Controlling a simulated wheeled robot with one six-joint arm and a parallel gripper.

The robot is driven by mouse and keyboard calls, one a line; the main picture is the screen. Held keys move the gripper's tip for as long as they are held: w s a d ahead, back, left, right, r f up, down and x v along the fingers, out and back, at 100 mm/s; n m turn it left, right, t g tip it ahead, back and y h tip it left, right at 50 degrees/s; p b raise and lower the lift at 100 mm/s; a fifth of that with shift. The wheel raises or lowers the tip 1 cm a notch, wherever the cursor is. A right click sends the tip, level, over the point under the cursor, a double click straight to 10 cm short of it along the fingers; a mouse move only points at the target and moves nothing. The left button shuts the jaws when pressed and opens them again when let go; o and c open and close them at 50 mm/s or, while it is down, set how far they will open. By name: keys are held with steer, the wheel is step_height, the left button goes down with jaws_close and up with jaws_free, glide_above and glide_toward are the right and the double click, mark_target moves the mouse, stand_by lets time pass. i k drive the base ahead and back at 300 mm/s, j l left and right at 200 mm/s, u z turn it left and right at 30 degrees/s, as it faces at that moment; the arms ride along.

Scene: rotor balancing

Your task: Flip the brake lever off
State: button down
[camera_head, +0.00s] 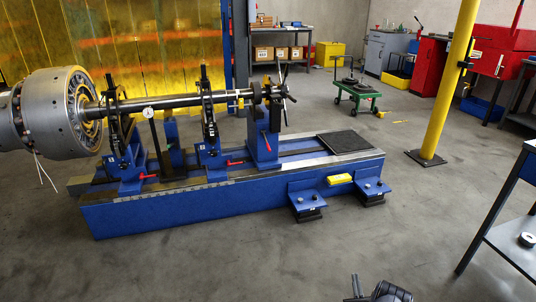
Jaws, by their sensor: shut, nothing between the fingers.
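The balancing machine (170,216) has a long blue bed with stands that carry a horizontal shaft (180,101). A large metal rotor (48,112) is on the shaft's left end. Red handles show on the machine: one low at the left stand (148,177), one at the middle stand (235,162), and a small one on the right stand (266,139). I cannot tell which is the brake lever or how it is set. My gripper (378,289) is at the bottom edge, partly cut off, shut and empty, well apart from the machine.
A yellow post (452,90) stands at the right. A dark table (508,240) is at the right edge. A green cart (355,95) stands behind the machine. The floor between my gripper and the bed is clear. Two blue brackets with black feet project from the bed's front.

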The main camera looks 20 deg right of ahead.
mark_target(262, 132)
steer(key=i+u, duration=0.1)
steer(key=i, duration=0.35)
steer(key=i+l, duration=0.2)
steer(key=i, duration=0.25)
steer(key=i+l+u, duration=0.15)
steer(key=i, duration=0.3)
steer(key=i+l+u, duration=0.1)
steer(key=i, duration=0.3)
steer(key=i+l+u, duration=0.1)
steer(key=i, duration=0.35)
steer(key=l, duration=0.1)
